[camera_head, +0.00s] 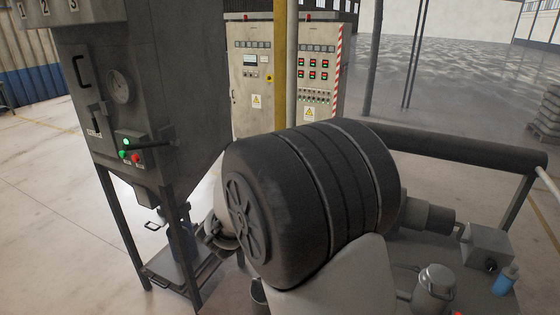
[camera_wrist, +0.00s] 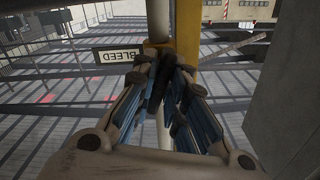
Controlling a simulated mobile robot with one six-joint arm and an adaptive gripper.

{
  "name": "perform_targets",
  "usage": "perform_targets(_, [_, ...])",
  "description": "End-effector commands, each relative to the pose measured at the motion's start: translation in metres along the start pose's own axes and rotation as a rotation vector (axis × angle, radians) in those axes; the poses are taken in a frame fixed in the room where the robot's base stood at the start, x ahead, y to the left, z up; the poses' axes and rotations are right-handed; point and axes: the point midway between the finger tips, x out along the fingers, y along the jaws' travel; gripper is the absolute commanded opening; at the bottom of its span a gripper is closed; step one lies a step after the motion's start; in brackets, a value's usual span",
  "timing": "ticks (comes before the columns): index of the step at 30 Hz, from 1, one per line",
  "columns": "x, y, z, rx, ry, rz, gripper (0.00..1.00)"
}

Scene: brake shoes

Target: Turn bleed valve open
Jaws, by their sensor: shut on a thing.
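In the wrist view, my gripper (camera_wrist: 163,78) has its two blue-padded fingers closed together on a small dark part (camera_wrist: 156,88), which I take to be the bleed valve's handle. The fingers hide most of it, so its angle is hard to tell. A pale vertical pipe (camera_wrist: 158,20) rises behind the fingertips, with a yellow piece (camera_wrist: 187,40) beside it. A "BLEED" sign (camera_wrist: 118,54), seen upside down, is just left of the fingertips. I cannot make out the gripper or the valve in the head view.
A large dark ribbed drum (camera_head: 310,195) fills the middle of the head view. A grey hopper (camera_head: 140,80) with a gauge and lit buttons stands left. Control cabinets (camera_head: 250,75) and a yellow post (camera_head: 279,60) stand behind. A blue bottle (camera_head: 504,281) is at lower right.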

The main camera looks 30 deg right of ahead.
Motion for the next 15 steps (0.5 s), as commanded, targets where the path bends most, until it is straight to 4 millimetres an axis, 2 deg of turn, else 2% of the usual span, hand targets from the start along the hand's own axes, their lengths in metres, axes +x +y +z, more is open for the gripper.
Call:
perform_targets(6, [0.0002,-0.0007,-0.0025,-0.152,0.000,0.001,0.00])
perform_targets(15, [0.0002,-0.0006,-0.0012,-0.271,0.001,0.000,0.00])
